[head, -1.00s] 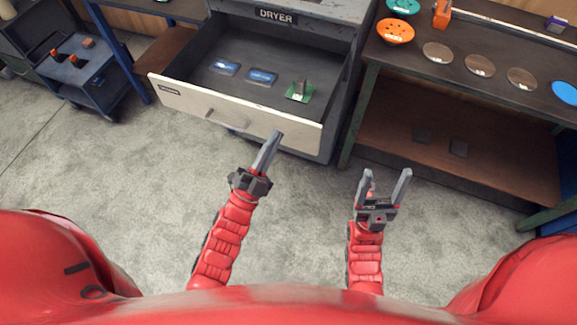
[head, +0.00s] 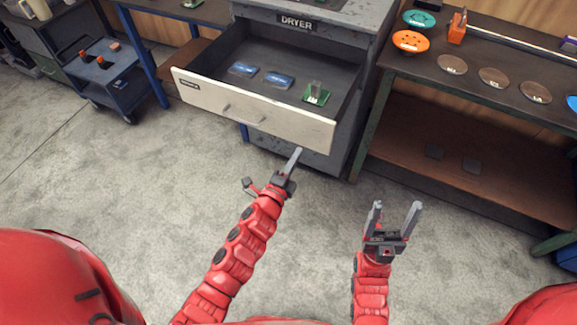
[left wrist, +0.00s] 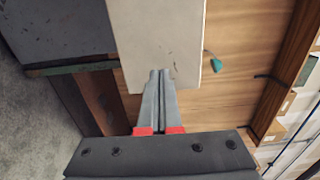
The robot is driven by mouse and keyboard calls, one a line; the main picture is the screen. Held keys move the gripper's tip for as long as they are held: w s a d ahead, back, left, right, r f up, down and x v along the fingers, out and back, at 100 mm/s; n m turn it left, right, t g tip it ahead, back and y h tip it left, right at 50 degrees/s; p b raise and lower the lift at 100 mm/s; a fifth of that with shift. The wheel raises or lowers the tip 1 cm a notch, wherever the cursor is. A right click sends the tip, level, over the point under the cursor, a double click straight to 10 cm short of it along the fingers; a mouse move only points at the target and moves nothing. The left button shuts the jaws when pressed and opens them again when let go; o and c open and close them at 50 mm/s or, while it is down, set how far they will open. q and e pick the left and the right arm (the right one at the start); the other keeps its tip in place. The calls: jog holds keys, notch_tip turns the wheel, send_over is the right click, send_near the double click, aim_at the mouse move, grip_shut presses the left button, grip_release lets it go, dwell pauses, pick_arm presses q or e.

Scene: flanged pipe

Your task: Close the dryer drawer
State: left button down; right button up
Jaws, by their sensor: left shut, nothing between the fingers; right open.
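The dryer drawer (head: 259,112) is pulled open from the grey dryer cabinet (head: 344,30). Its pale front panel carries a bar handle (head: 243,113) and faces me. Inside lie two blue-and-white packets (head: 279,80) and a green board with a grey part (head: 317,94). My left gripper (head: 297,152) is shut and empty, just in front of and below the right part of the drawer front. In the left wrist view the closed fingertips (left wrist: 160,72) overlap the pale drawer panel (left wrist: 158,35); I cannot tell whether they touch it. My right gripper (head: 396,212) is open and empty over the floor.
A dark workbench (head: 450,110) with orange and teal dishes and several round discs stands to the right of the dryer. A blue cart (head: 105,75) stands at the left. The concrete floor in front of the drawer is clear.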

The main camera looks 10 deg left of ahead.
aim_at(309, 134)
pick_arm(q)
jog(key=shift+p+x, duration=0.55)
jog(key=shift+x, duration=2.55)
jog(key=shift+f, duration=0.1)
